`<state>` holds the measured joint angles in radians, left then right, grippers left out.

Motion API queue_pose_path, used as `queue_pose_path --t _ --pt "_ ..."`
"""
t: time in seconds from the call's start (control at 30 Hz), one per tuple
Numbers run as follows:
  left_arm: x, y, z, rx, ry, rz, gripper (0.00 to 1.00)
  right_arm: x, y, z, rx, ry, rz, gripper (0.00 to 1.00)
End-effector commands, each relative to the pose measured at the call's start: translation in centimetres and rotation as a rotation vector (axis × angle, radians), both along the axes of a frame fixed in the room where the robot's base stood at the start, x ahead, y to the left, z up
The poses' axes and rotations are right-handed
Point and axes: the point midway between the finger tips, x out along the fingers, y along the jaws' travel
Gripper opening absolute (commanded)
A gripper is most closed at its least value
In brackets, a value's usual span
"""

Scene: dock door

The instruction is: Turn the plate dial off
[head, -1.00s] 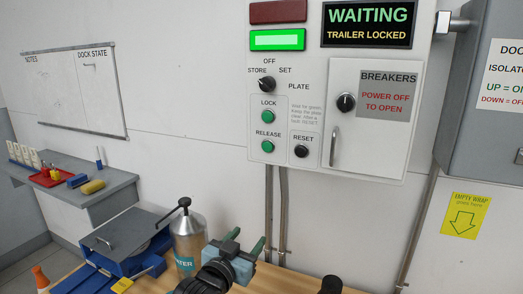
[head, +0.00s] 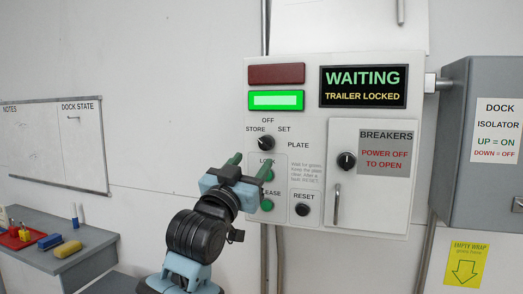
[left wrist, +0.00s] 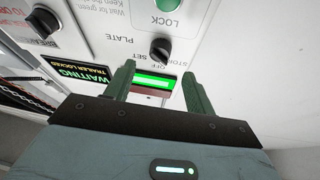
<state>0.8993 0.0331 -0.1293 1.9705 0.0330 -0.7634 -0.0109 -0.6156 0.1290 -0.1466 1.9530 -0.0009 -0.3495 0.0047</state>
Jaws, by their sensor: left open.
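The plate dial (head: 266,143) is a round black knob on the light grey wall panel, with STORE, OFF and SET around it and PLATE at its right. Its small pale mark seems to point up-left, towards STORE. My left gripper (head: 250,162) is open and empty, just below and left of the dial, and its fingers partly cover the LOCK and RELEASE buttons. In the left wrist view the dial (left wrist: 160,48) appears upside down beyond the gap between the green fingers (left wrist: 158,78), apart from them. My right gripper is out of view.
Close by are the green LOCK button (head: 267,175), the black RESET button (head: 302,210) and the breaker door (head: 370,205) with its own knob (head: 346,161). A green lamp (head: 276,100) glows above the dial. A grey isolator box (head: 478,190) stands at the right.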

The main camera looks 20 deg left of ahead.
Motion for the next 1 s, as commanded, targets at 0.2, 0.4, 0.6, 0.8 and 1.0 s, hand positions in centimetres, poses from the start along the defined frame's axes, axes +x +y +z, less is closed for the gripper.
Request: queue_pose_path --t 0.2,0.4,0.6,0.8,1.0 --pt "2.7 -0.4 1.3 -0.001 -0.001 -0.001 0.55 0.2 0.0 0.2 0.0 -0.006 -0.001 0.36" --pt "4.7 -0.7 2.2 0.0 -0.002 0.0 0.55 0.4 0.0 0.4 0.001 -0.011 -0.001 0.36" --pt "5.8 -0.9 2.5 0.0 -0.001 0.0 0.55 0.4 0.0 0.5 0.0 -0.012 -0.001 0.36" --pt "6.0 -0.9 2.6 0.0 -0.001 0.0 0.55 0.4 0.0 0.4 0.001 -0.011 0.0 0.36" --pt "6.0 -0.9 2.5 0.0 -0.001 0.0 0.47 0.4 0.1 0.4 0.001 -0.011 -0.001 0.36"
